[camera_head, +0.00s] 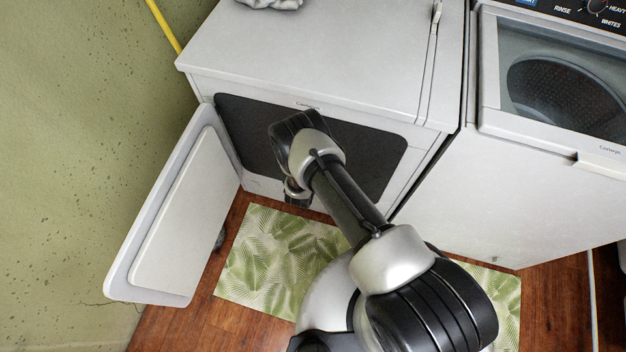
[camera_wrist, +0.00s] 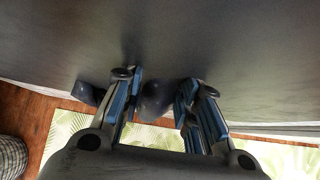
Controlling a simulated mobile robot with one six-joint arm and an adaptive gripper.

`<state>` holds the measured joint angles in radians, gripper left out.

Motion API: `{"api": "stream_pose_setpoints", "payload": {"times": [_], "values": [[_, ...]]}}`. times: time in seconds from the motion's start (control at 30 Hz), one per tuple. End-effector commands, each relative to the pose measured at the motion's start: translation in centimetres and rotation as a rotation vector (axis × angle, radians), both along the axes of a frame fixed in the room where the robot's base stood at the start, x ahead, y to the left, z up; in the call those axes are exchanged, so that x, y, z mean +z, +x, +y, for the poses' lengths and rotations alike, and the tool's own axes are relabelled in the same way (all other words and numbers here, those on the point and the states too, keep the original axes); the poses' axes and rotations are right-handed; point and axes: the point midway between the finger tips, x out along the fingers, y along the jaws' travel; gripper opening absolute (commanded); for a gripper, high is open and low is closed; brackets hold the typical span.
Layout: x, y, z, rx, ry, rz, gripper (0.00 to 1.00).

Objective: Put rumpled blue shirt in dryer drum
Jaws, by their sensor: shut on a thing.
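The dryer (camera_head: 310,50) is a white front-loading machine with its door (camera_head: 170,225) swung open to the left. Its dark rectangular opening (camera_head: 375,160) faces my arm. In the wrist view, my gripper (camera_wrist: 158,88) is shut on a dark blue bundle, the rumpled blue shirt (camera_wrist: 157,100). Parts of the shirt show between the fingers and to the left of the left finger. The gripper is in front of the dark dryer opening, which also fills the upper wrist view (camera_wrist: 210,40).
A top-loading washer (camera_head: 530,170) stands close on the right. A green leaf-patterned mat (camera_head: 270,265) lies on the wood floor below the opening. A grey crumpled cloth (camera_head: 270,3) lies on the dryer top. A checked item (camera_wrist: 12,158) shows at lower left in the wrist view.

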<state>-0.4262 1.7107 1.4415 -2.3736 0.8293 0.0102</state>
Motion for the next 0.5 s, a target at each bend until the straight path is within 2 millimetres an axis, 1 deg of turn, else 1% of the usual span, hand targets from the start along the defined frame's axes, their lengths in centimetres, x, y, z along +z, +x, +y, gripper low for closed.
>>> {"api": "stream_pose_setpoints", "payload": {"times": [0.03,0.5], "values": [[0.0,0.8,-0.3,-0.003,0.001,-0.003,0.14],[0.0,7.4,-2.7,-0.003,0.001,-0.002,0.14]]}}
